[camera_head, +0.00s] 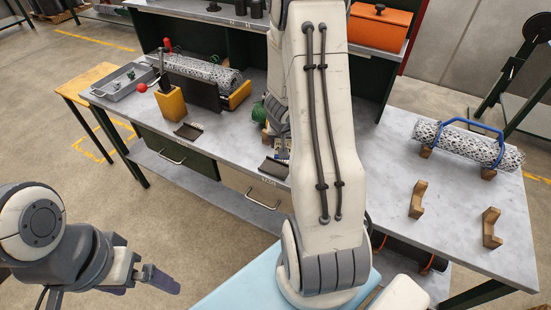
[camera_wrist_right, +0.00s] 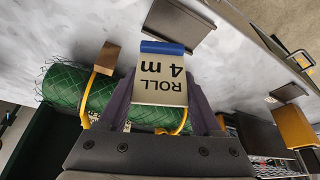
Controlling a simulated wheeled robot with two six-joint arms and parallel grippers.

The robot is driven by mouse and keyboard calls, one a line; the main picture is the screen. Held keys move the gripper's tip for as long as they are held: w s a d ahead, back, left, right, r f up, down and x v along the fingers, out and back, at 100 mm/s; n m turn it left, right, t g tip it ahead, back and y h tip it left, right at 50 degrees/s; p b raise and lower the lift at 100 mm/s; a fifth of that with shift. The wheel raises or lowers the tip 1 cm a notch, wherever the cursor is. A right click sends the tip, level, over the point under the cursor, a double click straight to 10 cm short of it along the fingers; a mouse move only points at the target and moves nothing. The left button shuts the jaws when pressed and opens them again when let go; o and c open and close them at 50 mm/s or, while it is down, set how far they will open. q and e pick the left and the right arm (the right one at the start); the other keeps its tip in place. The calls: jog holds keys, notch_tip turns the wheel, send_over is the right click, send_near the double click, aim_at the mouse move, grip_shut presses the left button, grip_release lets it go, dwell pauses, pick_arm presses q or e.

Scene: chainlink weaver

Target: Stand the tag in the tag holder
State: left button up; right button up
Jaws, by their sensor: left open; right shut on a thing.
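The tag (camera_wrist_right: 161,78) is a cream plate reading "ROLL 4 m" with a blue edge. My right gripper (camera_wrist_right: 163,100) is shut on it, with one finger on each side, in the right wrist view. The blue edge is close to a dark plate-like piece (camera_wrist_right: 180,24) on the bench, probably the tag holder; I cannot tell whether they touch. In the head view that dark piece (camera_head: 275,168) lies near the bench's front edge, and my right arm hides most of the gripper. My left gripper (camera_head: 158,281) is open and empty, away from the bench at lower left.
A green mesh roll (camera_wrist_right: 80,90) with yellow handles lies beside the tag. Another dark piece (camera_head: 188,131) is farther left, near a yellow block (camera_head: 171,104) and grey tray (camera_head: 124,82). A blue-handled mesh roll (camera_head: 468,145) rests at right.

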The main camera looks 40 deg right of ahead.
jog(key=shift+w+a+f, duration=0.8)
jog(key=shift+w+a, duration=0.05)
jog(key=shift+w, duration=0.05)
notch_tip(320, 180, down, 4)
jog(key=b, duration=0.4)
jog(key=shift+r, duration=0.1)
jog(key=o, duration=1.3)
jog(key=shift+p+v, duration=4.15)
jog(key=shift+v, duration=1.9)
